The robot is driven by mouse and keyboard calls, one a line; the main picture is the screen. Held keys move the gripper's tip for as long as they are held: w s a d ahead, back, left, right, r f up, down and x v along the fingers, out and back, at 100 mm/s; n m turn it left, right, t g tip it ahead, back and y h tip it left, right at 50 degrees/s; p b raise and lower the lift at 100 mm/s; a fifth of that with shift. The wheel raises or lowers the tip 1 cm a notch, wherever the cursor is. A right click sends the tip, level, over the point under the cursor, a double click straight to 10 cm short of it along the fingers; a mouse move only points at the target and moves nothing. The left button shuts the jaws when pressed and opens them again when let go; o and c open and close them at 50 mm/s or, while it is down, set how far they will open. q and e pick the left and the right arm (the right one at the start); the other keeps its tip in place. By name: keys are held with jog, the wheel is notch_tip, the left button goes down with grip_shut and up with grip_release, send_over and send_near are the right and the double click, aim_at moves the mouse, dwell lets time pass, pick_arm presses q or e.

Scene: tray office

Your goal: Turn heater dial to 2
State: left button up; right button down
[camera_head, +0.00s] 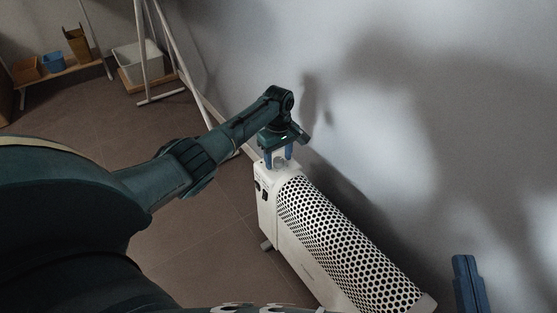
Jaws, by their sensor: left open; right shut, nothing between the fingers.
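The white heater (290,240) stands on the floor by the wall, with a perforated top grille running toward the lower right. A pale round dial (280,164) sits on the top of its far end. My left gripper (279,156) points down over that end, open, with its blue fingers on either side of the dial. I cannot tell whether they touch it, and the number set on the dial is too small to read. My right gripper (463,261) shows at the lower right, shut and empty, apart from the heater.
The grey wall (400,60) runs close behind the heater. A white rack frame (150,50) with a pale bin (138,63) stands at the upper left. A low shelf (62,75) holds a blue pot (53,62) and brown containers. The brown floor left of the heater is clear.

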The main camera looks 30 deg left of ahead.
pick_arm(q)
jog(key=c, duration=1)
jog(key=shift+p, duration=0.3)
